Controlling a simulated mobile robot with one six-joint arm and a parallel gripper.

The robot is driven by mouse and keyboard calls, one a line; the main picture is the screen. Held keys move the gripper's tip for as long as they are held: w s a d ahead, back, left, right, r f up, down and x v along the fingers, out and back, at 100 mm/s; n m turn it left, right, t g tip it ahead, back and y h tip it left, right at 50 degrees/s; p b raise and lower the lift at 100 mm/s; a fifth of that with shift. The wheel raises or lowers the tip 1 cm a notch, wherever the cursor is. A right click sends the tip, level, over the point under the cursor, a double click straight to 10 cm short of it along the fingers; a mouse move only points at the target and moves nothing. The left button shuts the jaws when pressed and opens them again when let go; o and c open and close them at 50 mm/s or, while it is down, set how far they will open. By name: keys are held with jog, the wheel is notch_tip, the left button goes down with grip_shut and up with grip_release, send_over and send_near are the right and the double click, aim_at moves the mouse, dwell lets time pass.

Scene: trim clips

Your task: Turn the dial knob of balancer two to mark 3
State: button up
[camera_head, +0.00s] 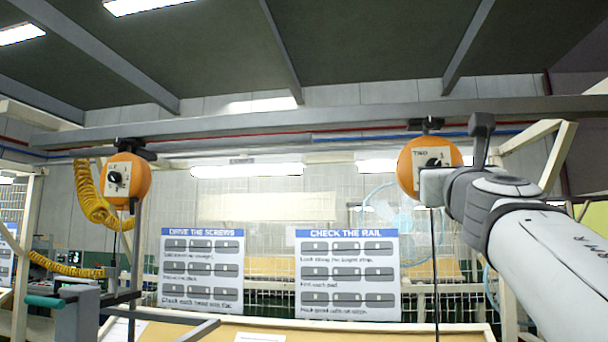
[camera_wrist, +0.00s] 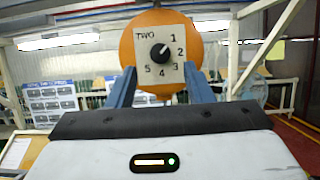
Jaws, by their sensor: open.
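Balancer two is an orange round housing (camera_head: 409,167) hanging from the overhead rail, with a pale plate marked TWO. In the wrist view, the plate (camera_wrist: 140,47) carries marks 1 to 5 around a black dial knob (camera_wrist: 159,55). The knob's white pointer line points up and right, toward mark 1. My gripper (camera_wrist: 159,72) is open, its two blue fingers in front of the plate, left and right of the knob's lower side. I cannot tell whether they touch anything. In the head view, my arm comes from the right and its end covers part of balancer two.
Another orange balancer (camera_head: 127,178) with a yellow coiled hose (camera_head: 90,200) hangs at the left. A grey rail (camera_head: 300,126) runs overhead. Two instruction boards (camera_head: 347,275) hang on the mesh behind. A dark cable (camera_head: 435,270) hangs below balancer two. The space between the balancers is clear.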

aim_at(433, 165)
jog(key=x, duration=0.4)
jog(key=shift+w+d+p, duration=0.1)
jog(key=shift+w+p, duration=0.25)
jog(key=shift+w, duration=0.05)
jog(key=c, duration=1)
